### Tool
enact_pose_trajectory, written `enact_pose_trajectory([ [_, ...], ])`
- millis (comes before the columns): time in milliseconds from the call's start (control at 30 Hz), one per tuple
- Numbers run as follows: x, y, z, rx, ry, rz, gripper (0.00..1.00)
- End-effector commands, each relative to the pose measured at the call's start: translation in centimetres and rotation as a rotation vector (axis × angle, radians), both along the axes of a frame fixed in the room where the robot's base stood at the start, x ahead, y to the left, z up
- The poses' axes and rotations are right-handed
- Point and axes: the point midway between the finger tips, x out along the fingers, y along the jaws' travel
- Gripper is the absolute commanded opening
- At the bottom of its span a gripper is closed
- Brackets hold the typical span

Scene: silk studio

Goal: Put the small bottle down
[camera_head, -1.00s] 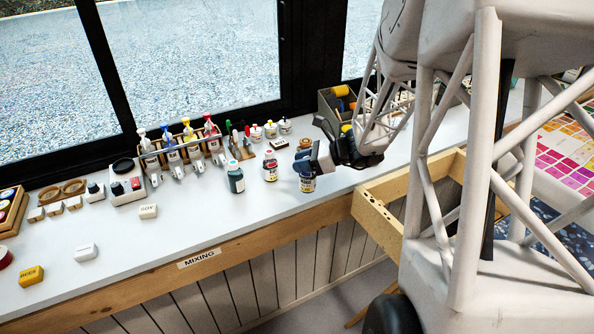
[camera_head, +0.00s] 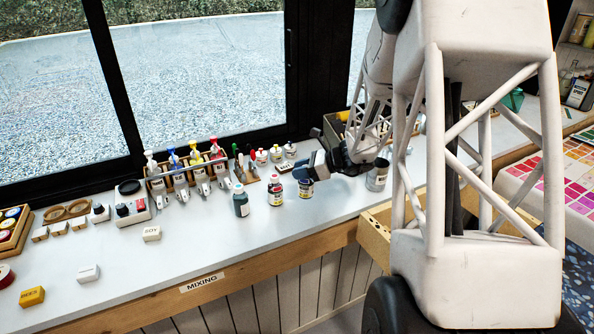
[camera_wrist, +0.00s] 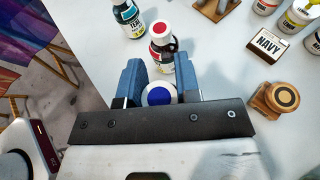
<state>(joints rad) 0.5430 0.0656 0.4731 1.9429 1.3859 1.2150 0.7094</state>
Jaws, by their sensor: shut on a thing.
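The small bottle (camera_head: 306,189) has a pale label with dark print. In the wrist view its white cap with a blue dot (camera_wrist: 160,94) sits between the blue fingers. My gripper (camera_head: 305,176) is shut on it near the top, and the bottle looks upright. It is over or on the white counter (camera_head: 240,246); I cannot tell whether its base touches. A red-capped bottle (camera_head: 275,191) stands close beside it on the left. In the wrist view that bottle (camera_wrist: 162,48) is just beyond the fingertips.
A teal bottle (camera_head: 241,201) stands further left. A metal tin (camera_head: 377,175) stands right of my gripper. Behind are a rack of pump bottles (camera_head: 188,175) and several small jars (camera_head: 276,154). The counter's front strip near the "MIXING" label (camera_head: 201,283) is clear.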

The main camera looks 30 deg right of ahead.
Motion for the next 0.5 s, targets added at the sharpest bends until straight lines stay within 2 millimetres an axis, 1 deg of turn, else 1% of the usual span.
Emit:
enact_pose_trajectory([
  [100,1.8,-0.5,-0.2,0.0,0.0,0.001,0.0],
  [300,4.4,-1.3,-0.5,0.001,0.001,0.001,0.0],
  [400,5.3,-1.6,-0.5,0.001,0.0,0.001,0.0],
  [500,5.8,-1.7,-0.6,0.0,0.0,0.001,0.0],
])
